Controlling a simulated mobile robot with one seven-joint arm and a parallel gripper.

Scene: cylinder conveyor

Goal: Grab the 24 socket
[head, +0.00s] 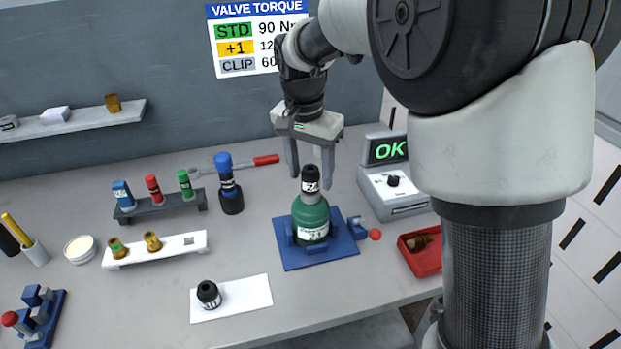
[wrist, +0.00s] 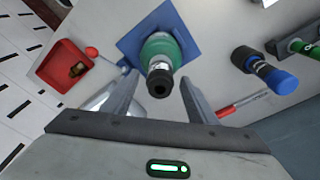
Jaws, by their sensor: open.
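No label clearly reads 24 to me. A black fitting (head: 310,178) with a white tag stands on the green cylinder (head: 312,216); it also shows in the wrist view (wrist: 159,84). My gripper (head: 310,181) is open and points down from above, its fingers on either side of this fitting with gaps. A blue (head: 122,194), a red (head: 153,189) and a green (head: 185,183) socket-like piece stand in the dark rack (head: 165,207), left of my gripper. Their tags are too small to read.
The cylinder sits upright in a blue holder (head: 335,255). A black cap (head: 208,294) lies on white paper (head: 253,291). A blue-topped black tool (head: 228,185) and a red-handled wrench (head: 266,160) are left. An OK device (head: 388,150) and red tray (head: 421,265) are right.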

